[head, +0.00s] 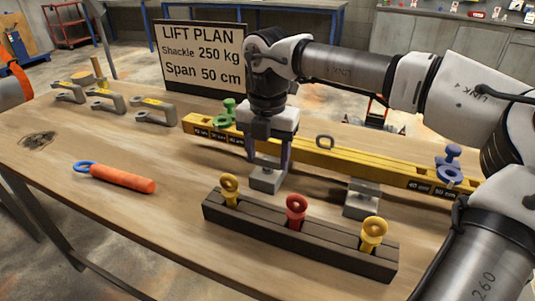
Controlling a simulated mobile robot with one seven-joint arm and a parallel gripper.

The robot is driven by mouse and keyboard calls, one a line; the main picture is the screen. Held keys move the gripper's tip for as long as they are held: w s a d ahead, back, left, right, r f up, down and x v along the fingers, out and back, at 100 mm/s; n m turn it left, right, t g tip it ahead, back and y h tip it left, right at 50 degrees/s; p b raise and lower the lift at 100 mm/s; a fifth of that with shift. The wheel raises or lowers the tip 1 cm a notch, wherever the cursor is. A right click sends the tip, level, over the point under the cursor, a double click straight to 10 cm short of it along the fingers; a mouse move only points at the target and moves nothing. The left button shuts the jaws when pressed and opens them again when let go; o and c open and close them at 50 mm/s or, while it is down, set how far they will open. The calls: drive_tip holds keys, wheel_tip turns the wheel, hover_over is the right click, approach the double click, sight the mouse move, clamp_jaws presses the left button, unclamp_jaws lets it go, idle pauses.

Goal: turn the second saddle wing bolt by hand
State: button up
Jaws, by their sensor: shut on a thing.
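A yellow beam (345,160) lies across the table on grey blocks. A green saddle (222,121) with a green knob-like bolt (229,105) sits near the beam's left end. A blue saddle (449,175) with a blue knob-like bolt (452,151) sits near its right end. I cannot tell which is the second saddle. My gripper (268,160) points down at the beam, right of the green saddle and above the left grey block (267,182). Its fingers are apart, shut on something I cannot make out. The blue saddle is well clear of it.
A dark rack (265,229) holds yellow and red eye bolts in front. An orange-handled tool (122,178) lies at left. Several grey shackles (105,103) lie at the back left. A lift plan sign (200,60) stands behind. My arm passes over the right side.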

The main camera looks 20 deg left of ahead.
sight(267, 160)
drive_tip(key=shift+w+r+m, duration=0.1)
drive_tip(key=shift+r+m, duration=0.1)
drive_tip(key=shift+m, duration=0.1)
drive_tip(key=o, duration=1)
drive_tip(key=shift+f, duration=0.1)
wheel_tip(267, 160, up, 14)
drive_tip(key=p, duration=0.1)
drive_tip(key=shift+s+f, duration=0.15)
drive_tip(key=shift+s, duration=0.05)
